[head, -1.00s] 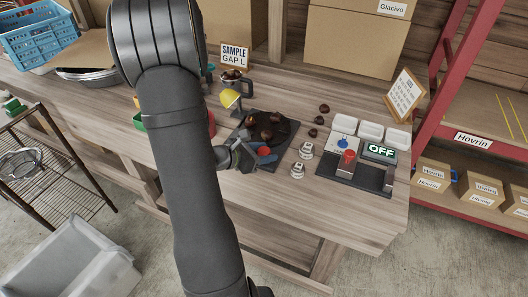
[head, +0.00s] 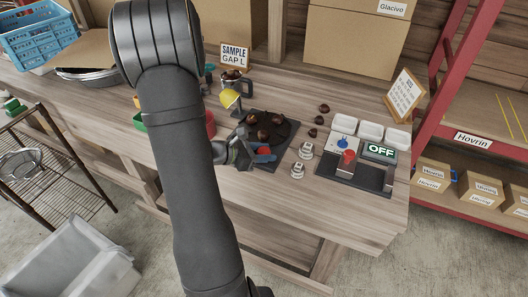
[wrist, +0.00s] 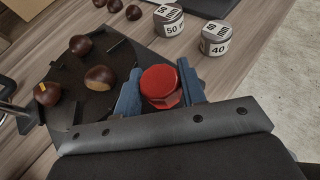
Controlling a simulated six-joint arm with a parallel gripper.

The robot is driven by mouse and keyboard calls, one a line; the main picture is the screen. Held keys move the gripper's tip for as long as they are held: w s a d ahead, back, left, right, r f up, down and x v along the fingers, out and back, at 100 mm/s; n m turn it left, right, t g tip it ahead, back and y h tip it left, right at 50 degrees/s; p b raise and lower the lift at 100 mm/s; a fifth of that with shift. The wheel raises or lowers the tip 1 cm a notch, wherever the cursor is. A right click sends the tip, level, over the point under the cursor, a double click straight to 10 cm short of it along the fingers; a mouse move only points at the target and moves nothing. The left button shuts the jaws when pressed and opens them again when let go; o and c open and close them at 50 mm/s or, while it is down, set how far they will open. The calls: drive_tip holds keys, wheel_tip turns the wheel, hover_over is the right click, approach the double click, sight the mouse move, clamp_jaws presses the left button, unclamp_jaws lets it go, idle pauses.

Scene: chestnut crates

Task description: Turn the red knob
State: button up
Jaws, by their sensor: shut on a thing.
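The red knob (wrist: 160,84) has a many-sided cap and sits at the edge of a dark round plate (wrist: 66,100) in the wrist view. My gripper (wrist: 159,90) has its blue fingers on either side of the knob and is shut on it. In the head view the red knob (head: 265,151) shows at the front of the dark plate on the bench, with my gripper (head: 263,154) at it. Several brown chestnuts (wrist: 99,78) lie on the plate, one with a yellow mark. The knob's lower part is partly hidden by my gripper.
Two metal weights, marked 50 (wrist: 169,20) and 40 (wrist: 216,38), stand close beyond the knob. To the right is a dark device (head: 355,172) with a red button and an OFF display (head: 380,152). The bench's front right is clear.

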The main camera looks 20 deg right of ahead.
drive_tip(key=shift+m+g, duration=2)
drive_tip(key=shift+g, duration=0.4)
drive_tip(key=shift+y, duration=0.3)
drive_tip(key=o, duration=0.7)
drive_tip(key=shift+a, duration=0.1)
drive_tip(key=v, duration=1.7)
drive_tip(key=shift+w+a, duration=0.15)
